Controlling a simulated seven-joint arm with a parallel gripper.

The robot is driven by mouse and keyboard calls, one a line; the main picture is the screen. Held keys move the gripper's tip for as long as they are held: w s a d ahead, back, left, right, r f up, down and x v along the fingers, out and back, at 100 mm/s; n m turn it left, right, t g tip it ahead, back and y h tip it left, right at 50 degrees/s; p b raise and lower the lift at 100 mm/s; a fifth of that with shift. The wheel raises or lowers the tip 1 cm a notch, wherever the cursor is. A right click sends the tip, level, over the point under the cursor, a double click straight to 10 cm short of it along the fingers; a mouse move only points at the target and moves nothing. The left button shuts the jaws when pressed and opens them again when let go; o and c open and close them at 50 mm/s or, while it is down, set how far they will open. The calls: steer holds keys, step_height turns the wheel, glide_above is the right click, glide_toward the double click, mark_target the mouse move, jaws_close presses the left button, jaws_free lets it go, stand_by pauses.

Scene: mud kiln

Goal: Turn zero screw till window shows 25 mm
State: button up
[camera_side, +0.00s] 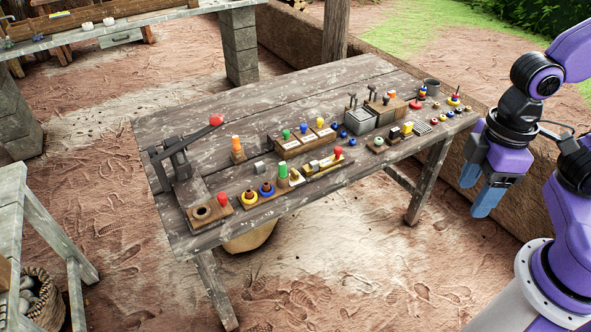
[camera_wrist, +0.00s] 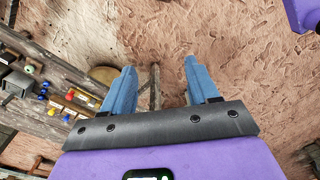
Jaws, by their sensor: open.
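My gripper (camera_side: 478,194) hangs over the ground off the right end of the wooden workbench (camera_side: 240,130), apart from everything on it. Several small devices with coloured knobs stand along the bench; one long wooden base with a red knob (camera_side: 338,152) lies near the front edge. I cannot tell which part is the zero screw, and no window or reading is legible. In the wrist view the bench (camera_wrist: 38,122) is at the left.
A lever press with a red handle end (camera_side: 216,119) stands at the bench's left end. Grey and brown boxes (camera_side: 360,117) stand toward the back right, with a dark mug (camera_side: 432,86) farther right. A low mud wall (camera_side: 290,42) runs behind the bench.

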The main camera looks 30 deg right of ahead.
steer(key=w+a+m, duration=0.7)
steer(key=w+m, duration=0.1)
steer(key=w, duration=0.5)
steer(key=m+y, duration=0.4)
steer(key=m, duration=1.7)
glide_above(295, 171)
steer(key=d, duration=0.7)
step_height(295, 171, down, 11)
steer(key=x, duration=1.6)
steer(key=shift+a+f, duration=0.2)
steer(key=shift+a, duration=0.05)
steer(key=shift+c, duration=0.3)
steer(key=c, duration=1)
